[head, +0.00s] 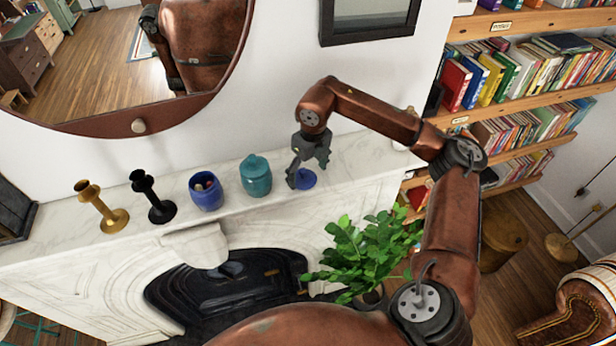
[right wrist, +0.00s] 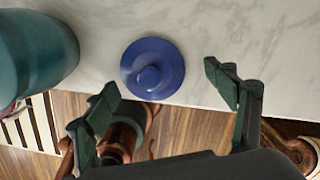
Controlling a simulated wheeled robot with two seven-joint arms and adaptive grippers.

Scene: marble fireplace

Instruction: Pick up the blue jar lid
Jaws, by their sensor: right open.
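The blue jar lid (head: 306,180) lies flat on the white marble mantel, right of the teal jar. In the right wrist view the lid (right wrist: 152,69) shows as a round blue disc with a knob, near the mantel's front edge. My right gripper (head: 302,178) is just above and beside the lid, pointing down. In the right wrist view its open fingers (right wrist: 170,95) stand to either side of the lid, with nothing between them touching it. My left gripper is not in view.
The teal lidded jar (head: 255,176) stands close left of the lid. Further left are an open blue jar (head: 206,191), a black candlestick (head: 152,196) and a gold candlestick (head: 102,207). A green plant (head: 362,254) is below the mantel. Bare marble (right wrist: 240,35) lies right of the lid.

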